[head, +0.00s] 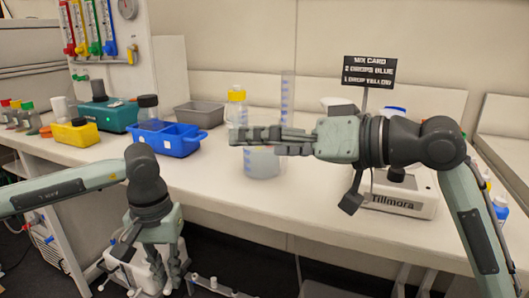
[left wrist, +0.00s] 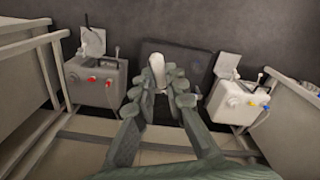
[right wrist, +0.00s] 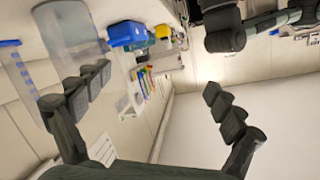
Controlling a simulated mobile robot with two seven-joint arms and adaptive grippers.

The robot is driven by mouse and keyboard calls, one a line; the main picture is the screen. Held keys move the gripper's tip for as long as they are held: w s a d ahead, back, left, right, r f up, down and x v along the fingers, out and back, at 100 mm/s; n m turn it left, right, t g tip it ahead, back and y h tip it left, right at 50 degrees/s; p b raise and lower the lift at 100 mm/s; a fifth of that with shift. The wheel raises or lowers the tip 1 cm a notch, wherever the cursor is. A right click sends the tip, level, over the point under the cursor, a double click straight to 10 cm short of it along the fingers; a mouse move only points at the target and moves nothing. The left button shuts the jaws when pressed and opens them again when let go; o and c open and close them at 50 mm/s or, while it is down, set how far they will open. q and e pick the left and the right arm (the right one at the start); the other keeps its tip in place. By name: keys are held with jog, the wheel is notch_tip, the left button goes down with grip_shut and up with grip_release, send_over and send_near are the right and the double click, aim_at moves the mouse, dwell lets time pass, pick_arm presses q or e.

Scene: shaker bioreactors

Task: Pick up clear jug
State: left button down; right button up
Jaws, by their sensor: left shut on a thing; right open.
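The clear jug (head: 263,165) stands on the bench, partly hidden behind my right gripper (head: 236,137). In the right wrist view the jug (right wrist: 72,35) is at the upper left, outside and beyond the left finger, not between the fingers. My right gripper (right wrist: 155,95) is open and empty, its fingers pointing left in the head view. My left gripper (head: 165,268) hangs low in front of the bench, pointing down. In the left wrist view its fingers (left wrist: 164,85) are closed around a small white rounded object (left wrist: 157,68); I cannot tell what it is.
A graduated cylinder (head: 287,95) stands behind the jug, and a yellow-capped bottle (head: 236,105) is near it. A blue bin (head: 178,142) is to the left. A Tillmora device (head: 400,200) and a mix card sign (head: 369,71) are at the right. Machines (left wrist: 97,80) stand below.

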aim_at(269, 151)
jog(key=w+d+f+t+h, duration=0.1)
jog(key=w+f+h, duration=0.1)
jog(key=w, duration=0.1)
jog(key=w+f+t+h, duration=0.1)
jog(key=w+h, duration=0.1)
jog(key=w, duration=0.1)
jog(key=w+d+f+t+h, duration=0.1)
jog(key=w+f, duration=0.1)
jog(key=w, duration=0.2)
jog(key=shift+d+f+h, duration=0.3)
jog(key=shift+h, duration=0.1)
jog(key=shift+d+x, duration=0.15)
jog(key=shift+x, duration=1.35)
jog(key=shift+d+x, duration=0.1)
jog(key=shift+x, duration=1.4)
jog(key=shift+w+d, duration=0.1)
jog(key=shift+w, duration=0.05)
jog(key=shift+c, duration=0.5)
jog(key=c, duration=1.4)
jog(key=shift+r, duration=0.6)
jog(key=shift+c, duration=0.6)
notch_tip(269, 151, up, 3)
jog(key=shift+f, duration=0.25)
jog(key=s+d, duration=0.3)
jog(key=s, duration=0.2)
jog(key=s+d, duration=0.3)
jog(key=s, duration=0.2)
jog(key=s+d, duration=0.4)
jog(key=s, duration=0.1)
